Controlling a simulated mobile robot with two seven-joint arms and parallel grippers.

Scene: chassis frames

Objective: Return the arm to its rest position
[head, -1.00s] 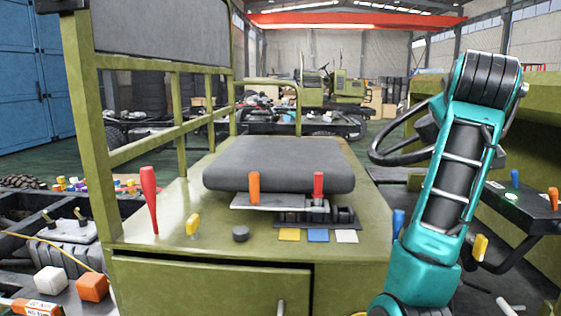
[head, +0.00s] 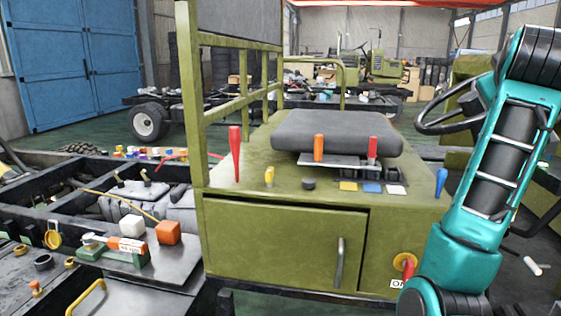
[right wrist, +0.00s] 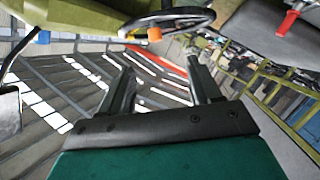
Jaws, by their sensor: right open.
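My right arm (head: 490,170) is teal and black and stands folded upright at the right of the head view. Its gripper is out of the head view. In the right wrist view my right gripper (right wrist: 162,85) has its two dark fingers apart with nothing between them, pointing toward the roof and windows of the hall. My left arm and gripper are in neither view.
A green chassis box with a grey seat (head: 340,132) stands close by. Red (head: 235,155) and orange (head: 319,148) levers rise from it. A steering wheel (head: 450,112) is behind my arm. At left, a metal plate (head: 150,272) bears blocks.

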